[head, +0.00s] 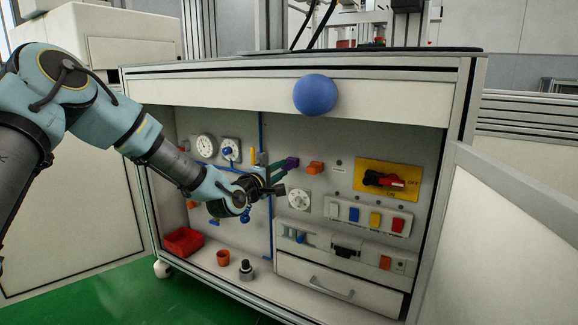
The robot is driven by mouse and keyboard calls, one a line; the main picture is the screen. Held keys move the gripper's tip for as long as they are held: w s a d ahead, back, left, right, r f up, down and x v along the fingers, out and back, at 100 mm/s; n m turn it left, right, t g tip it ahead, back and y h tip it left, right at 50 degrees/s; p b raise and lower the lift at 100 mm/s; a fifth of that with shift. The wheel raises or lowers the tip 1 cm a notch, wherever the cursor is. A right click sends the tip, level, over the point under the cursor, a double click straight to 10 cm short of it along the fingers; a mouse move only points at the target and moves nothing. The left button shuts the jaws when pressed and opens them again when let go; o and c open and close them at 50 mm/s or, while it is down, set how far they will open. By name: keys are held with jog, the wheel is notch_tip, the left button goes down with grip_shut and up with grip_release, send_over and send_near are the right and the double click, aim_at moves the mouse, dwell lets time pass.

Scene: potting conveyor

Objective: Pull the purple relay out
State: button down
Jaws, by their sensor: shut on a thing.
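The purple relay (291,162) shows as a small block at the tips of my gripper (285,167), in front of the pale panel inside the cabinet. My gripper reaches in from the left, its fingers pointing right and slightly up, and it is shut on the purple relay. The fingers hide part of the relay. I cannot tell whether the relay is still seated in the panel or apart from it.
A red rotary switch (383,180) on a yellow plate is farther right. A blue ball (315,95) sits on the cabinet's upper front edge. A red tray (183,242) stands low left.

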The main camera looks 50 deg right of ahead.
jog(key=shift+v, duration=1.3)
jog(key=shift+a, duration=0.2)
jog(key=shift+p+v, duration=0.6)
jog(key=shift+v, duration=0.7)
